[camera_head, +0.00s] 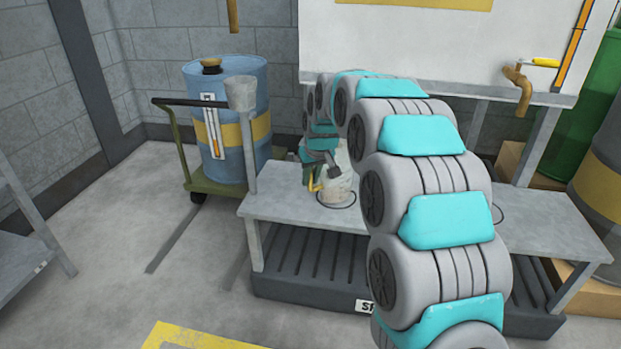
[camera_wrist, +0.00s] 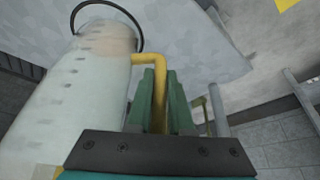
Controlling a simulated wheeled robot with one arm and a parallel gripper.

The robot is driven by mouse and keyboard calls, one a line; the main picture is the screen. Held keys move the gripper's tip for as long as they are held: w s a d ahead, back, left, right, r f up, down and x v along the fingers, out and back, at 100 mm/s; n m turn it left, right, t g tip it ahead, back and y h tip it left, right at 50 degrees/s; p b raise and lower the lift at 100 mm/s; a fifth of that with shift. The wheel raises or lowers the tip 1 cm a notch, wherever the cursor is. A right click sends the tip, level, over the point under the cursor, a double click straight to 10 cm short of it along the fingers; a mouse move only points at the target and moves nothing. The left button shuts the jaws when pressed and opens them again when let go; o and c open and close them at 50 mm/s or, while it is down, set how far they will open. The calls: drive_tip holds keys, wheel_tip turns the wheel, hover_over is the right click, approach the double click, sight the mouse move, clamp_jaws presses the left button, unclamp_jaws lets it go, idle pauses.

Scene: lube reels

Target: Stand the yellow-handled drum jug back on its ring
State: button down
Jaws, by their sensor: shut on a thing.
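The drum jug (camera_head: 340,187) is pale and translucent with a yellow handle (camera_head: 312,184), at the bench's left half. My gripper (camera_head: 319,174) is at its left side, shut on the handle. In the wrist view the green fingers (camera_wrist: 161,88) stand on both sides of the yellow handle (camera_wrist: 157,75), and the jug (camera_wrist: 68,105) fills the left side. A thin dark ring (camera_head: 351,204) shows at the jug's base; in the wrist view the ring (camera_wrist: 139,28) curves past the base end. I cannot tell whether the jug touches the bench. My arm hides part of it.
The grey bench (camera_head: 285,212) has clear room left of the jug. Another dark ring (camera_head: 499,214) lies right of my arm. A blue drum (camera_head: 229,120) on a green cart stands left. A brass tap (camera_head: 520,85) hangs over the bench's right side.

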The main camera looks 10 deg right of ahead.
drive_tip(key=shift+f, duration=0.1)
drive_tip(key=c, duration=1.3)
unclamp_jaws()
drive_tip(key=shift+f, duration=0.1)
drive_tip(key=o, duration=0.5)
drive_tip(key=v, duration=1.2)
drive_tip(key=s+d+f+m+g, duration=0.1)
drive_tip(key=s+f+g, duration=0.1)
drive_tip(key=s, duration=1.3)
drive_tip(key=s+d+f+m+g, duration=0.1)
drive_tip(key=s+f, duration=0.4)
drive_tip(key=s, duration=1.1)
drive_tip(key=s+d+f+m+g+h, duration=0.1)
drive_tip(key=s+d+f+g, duration=0.2)
drive_tip(key=s, duration=1.3)
drive_tip(key=shift+d+f+p, duration=0.15)
drive_tip(key=shift+f+p, duration=0.15)
drive_tip(key=shift+f, duration=0.1)
